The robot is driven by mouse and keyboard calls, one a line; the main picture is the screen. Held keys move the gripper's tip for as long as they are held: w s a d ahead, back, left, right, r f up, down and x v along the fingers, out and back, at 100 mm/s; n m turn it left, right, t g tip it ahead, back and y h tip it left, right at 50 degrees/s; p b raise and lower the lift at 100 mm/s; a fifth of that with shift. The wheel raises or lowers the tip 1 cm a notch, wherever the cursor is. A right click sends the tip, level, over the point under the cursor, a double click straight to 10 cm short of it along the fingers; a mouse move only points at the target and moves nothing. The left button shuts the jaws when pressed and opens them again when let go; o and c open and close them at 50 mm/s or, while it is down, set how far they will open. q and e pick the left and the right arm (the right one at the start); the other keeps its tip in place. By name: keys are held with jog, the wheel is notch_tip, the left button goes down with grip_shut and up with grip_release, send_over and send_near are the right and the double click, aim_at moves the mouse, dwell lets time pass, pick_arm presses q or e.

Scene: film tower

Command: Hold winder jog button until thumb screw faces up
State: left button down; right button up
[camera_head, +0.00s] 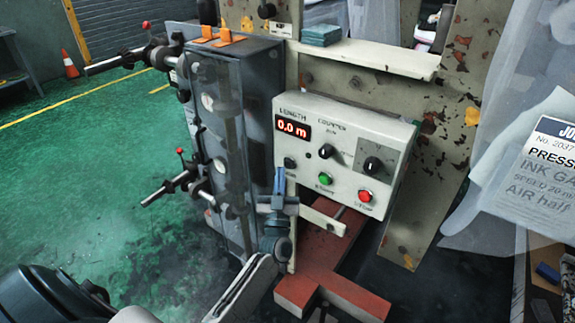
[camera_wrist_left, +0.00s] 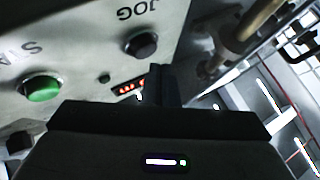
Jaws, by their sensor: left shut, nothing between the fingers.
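The grey control box (camera_head: 345,130) has a red display reading 0.0 m, a green START button (camera_head: 325,178), a red STOP button (camera_head: 365,196) and black knobs. The black jog button (camera_head: 290,162) is at its lower left. In the left wrist view the same jog button (camera_wrist_left: 141,45) sits by the upside-down word JOG. My left gripper (camera_head: 279,178) is shut and empty, its fingers pointing up just below the button. In the left wrist view the fingertips (camera_wrist_left: 159,72) show close beside the button; I cannot tell whether they touch it. I cannot make out a thumb screw.
Left of the box, a dark machine cabinet (camera_head: 232,70) carries an upper shaft (camera_head: 118,60) and a lower shaft (camera_head: 165,190) that stick out left with red-tipped levers. A pale bracket (camera_head: 320,218) and red beam (camera_head: 310,265) lie below the box. Green floor is open left.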

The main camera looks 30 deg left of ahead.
pick_arm(q)
jog(key=s+p, duration=0.2)
jog(key=s, duration=0.3)
jog(key=shift+a, duration=0.2)
dwell(0.4)
